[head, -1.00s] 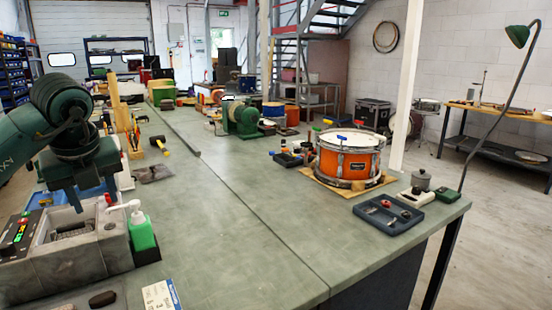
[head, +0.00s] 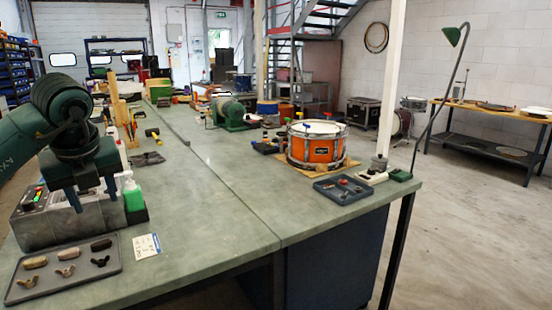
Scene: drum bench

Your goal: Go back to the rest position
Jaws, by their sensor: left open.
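My left gripper (head: 93,200) points down at the left of the head view, over the grey box-shaped machine. Its two fingers are apart, and I see nothing between them. A green bottle (head: 132,194) with a white pump stands just to its right. Whether the fingers touch the machine (head: 50,222) I cannot tell. My right gripper is not in view.
The bench (head: 210,215) is bare in the middle. A grey tray (head: 62,271) with several small parts lies at the front left, next to a white card (head: 146,246). An orange drum (head: 317,147), a dark tray (head: 341,189) and a green lamp (head: 452,36) are at the right.

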